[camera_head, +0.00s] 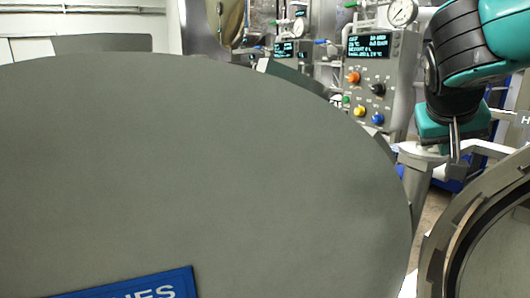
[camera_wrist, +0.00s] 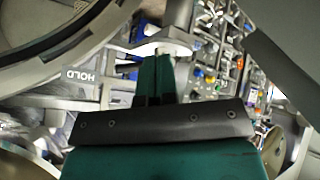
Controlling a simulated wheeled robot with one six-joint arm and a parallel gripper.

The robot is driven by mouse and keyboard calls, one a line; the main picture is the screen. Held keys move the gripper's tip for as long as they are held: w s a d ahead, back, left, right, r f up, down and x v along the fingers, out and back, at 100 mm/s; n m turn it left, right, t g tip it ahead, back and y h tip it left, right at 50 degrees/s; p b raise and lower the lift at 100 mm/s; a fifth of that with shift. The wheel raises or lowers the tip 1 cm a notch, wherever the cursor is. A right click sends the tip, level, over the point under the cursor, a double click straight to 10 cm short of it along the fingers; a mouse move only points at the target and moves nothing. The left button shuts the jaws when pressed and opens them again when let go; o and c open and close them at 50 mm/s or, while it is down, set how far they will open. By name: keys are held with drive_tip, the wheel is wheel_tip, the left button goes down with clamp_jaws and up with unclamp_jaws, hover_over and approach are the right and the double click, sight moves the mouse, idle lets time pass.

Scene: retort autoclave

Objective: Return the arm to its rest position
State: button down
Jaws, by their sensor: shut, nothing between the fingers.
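My arm comes in from the top right of the head view. My gripper (camera_head: 454,150) points down, its thin fingers together with nothing between them. It is above and left of a round metal rim, close to a pale bracket; I cannot tell whether it touches the bracket. In the wrist view my gripper (camera_wrist: 158,58) shows as teal fingers side by side, shut and empty, with a pale round part just beyond the tips.
A large grey round door (camera_head: 200,160) fills the left and middle of the head view. A metal vessel rim (camera_head: 452,240) is at lower right. Behind stand a control panel (camera_head: 368,80) with coloured knobs and a pressure gauge (camera_head: 402,12). A "HOLD" label (camera_wrist: 78,75) shows in the wrist view.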

drive_tip(key=s+a+f+n+g+y+b, duration=0.1)
drive_tip(key=s+a+f+n+g+y, duration=0.1)
drive_tip(key=s+a+f+n+y, duration=0.3)
drive_tip(key=s+a+f+n+g+y+b, duration=0.1)
drive_tip(key=s+a+f+n+g+y, duration=0.2)
drive_tip(key=s+a+f, duration=0.6)
drive_tip(key=s+a+n+y, duration=0.2)
drive_tip(key=s+a+n, duration=0.1)
drive_tip(key=s+a, duration=0.2)
drive_tip(key=shift+s+a+f+g, duration=0.15)
drive_tip(key=shift+s+a+g, duration=0.15)
drive_tip(key=shift+s, duration=1.05)
